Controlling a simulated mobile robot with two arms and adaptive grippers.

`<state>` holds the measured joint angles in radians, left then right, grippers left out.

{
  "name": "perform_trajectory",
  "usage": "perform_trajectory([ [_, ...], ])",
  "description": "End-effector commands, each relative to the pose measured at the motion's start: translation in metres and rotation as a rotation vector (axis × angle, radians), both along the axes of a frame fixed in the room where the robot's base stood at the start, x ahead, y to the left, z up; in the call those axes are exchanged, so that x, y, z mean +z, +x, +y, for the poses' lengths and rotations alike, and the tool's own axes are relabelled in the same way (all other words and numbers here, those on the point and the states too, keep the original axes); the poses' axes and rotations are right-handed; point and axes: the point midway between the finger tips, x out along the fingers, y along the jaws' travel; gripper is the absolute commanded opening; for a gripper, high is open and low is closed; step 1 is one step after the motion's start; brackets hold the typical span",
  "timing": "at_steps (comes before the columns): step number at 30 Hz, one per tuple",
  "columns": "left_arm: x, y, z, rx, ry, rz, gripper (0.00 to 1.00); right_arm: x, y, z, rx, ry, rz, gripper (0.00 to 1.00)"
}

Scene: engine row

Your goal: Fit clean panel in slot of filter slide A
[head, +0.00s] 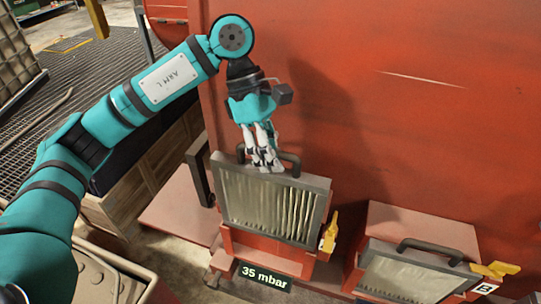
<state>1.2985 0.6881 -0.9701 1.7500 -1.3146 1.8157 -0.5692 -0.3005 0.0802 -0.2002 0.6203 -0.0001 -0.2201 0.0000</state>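A filter panel (272,206) with a grey frame and pale cream pleats stands upright, slightly tilted, at the red filter slide (262,254) in the middle of the head view. Its lower edge meets the red housing; how deep it sits in the slot cannot be seen. My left gripper (263,159) is above the panel, its fingers closed together around the dark handle (290,160) on the panel's top edge. The fingers hide part of the handle. My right gripper is not in view.
A yellow lever (330,231) stands at the slide's right side, and a "35 mbar" display (264,277) is below. A second slide, marked B (485,288), holds another panel (403,277) at lower right. A large red wall (430,100) rises close behind. An open bin (120,280) is at lower left.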

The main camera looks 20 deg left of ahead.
Motion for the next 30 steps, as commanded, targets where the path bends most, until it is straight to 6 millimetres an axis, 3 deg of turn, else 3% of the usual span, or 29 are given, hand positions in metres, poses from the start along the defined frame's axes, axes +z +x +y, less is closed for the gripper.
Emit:
perform_trajectory([
  [30, -0.024, 0.000, 0.000, 0.000, -0.002, -0.002, 0.00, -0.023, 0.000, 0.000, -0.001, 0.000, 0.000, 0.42],
])
